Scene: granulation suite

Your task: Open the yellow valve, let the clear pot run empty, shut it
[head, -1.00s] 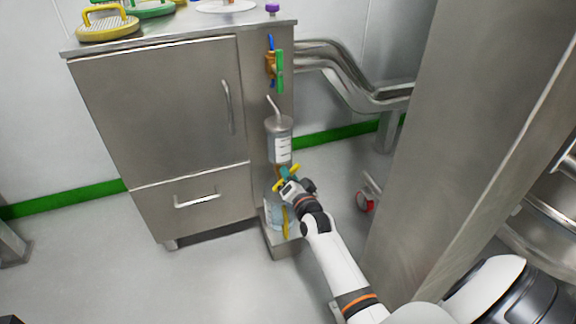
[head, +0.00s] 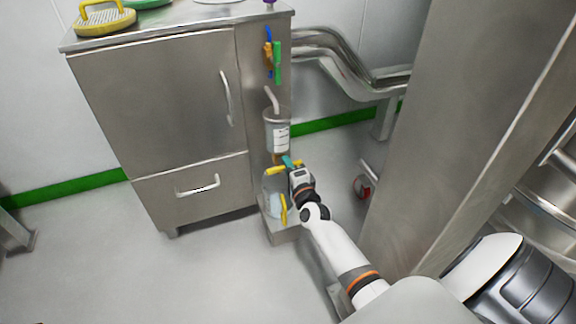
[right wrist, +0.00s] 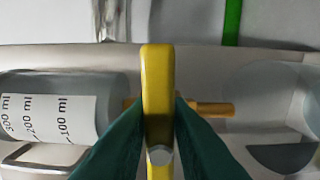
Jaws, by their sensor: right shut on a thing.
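The clear pot (head: 276,130) with a white label is mounted upright on the right side of the steel cabinet. It also shows lying sideways in the right wrist view (right wrist: 50,110), with ml marks; I make out no clear liquid line. Below it, the yellow valve handle (head: 274,171) lies roughly level, across the pot's outlet line. My right gripper (head: 290,164), with teal fingers, is shut on this handle (right wrist: 157,85). In the right wrist view the handle stands crosswise to the brass pipe (right wrist: 215,109). My left gripper is out of view.
A clear lower vessel (head: 273,205) with bluish contents stands on a low steel ledge (head: 284,237), beside a yellow upright bar (head: 284,209). A steel column (head: 440,140) stands to the right. Open floor lies left.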

